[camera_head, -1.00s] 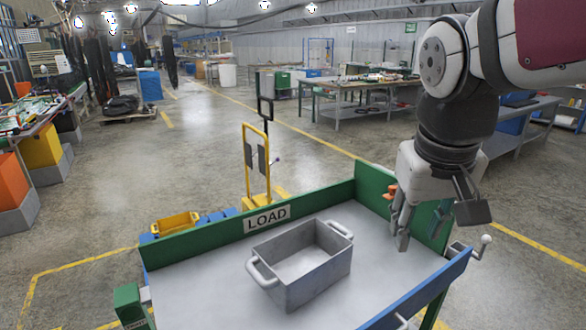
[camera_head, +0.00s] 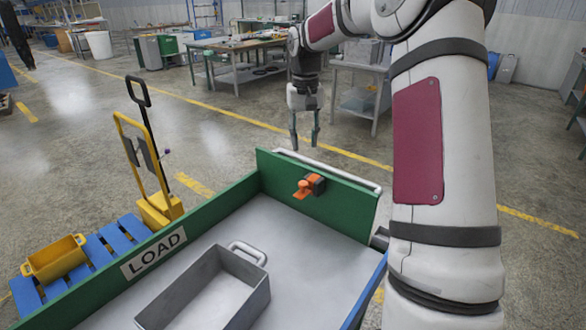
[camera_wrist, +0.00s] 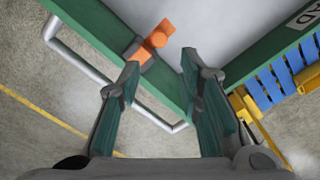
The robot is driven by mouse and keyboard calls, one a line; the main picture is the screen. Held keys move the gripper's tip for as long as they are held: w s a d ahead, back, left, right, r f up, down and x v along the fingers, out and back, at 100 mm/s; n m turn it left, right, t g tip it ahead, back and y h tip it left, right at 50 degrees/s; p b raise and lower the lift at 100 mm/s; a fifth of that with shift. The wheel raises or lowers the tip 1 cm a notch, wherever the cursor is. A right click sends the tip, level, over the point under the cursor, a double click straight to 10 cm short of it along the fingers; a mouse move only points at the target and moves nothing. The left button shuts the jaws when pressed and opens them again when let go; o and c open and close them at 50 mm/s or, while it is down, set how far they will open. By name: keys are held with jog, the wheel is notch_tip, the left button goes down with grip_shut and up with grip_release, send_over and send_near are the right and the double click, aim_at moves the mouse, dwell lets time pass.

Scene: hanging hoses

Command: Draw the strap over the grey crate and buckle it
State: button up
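The grey crate (camera_head: 255,298) stands on the load bed with its handle (camera_head: 248,252) toward the far corner; its near part is cut off by the picture edge. An orange piece in a dark holder (camera_head: 308,186) is fixed to the inner face of the green side wall (camera_head: 335,208); it also shows in the wrist view (camera_wrist: 157,36). I cannot tell whether it is the strap's end or its buckle. No strap lies over the crate. My gripper (camera_head: 304,140) is open and empty, pointing down beyond the green wall. In the wrist view my fingers (camera_wrist: 160,66) are apart, near the wall's corner.
A pale rail (camera_head: 330,170) runs along the outside of the green wall. A yellow hand truck (camera_head: 150,175) and a blue pallet (camera_head: 115,240) with a yellow bin (camera_head: 55,258) stand to the left. A workbench (camera_head: 240,55) stands behind on open floor.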

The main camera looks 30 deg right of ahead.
aim_at(303, 183)
jog(key=f+p, duration=0.1)
jog(key=f, duration=1.3)
jog(key=shift+w+d+p, duration=0.15)
jog(key=shift+w+p, duration=0.05)
jog(key=shift+p, duration=0.15)
grip_shut()
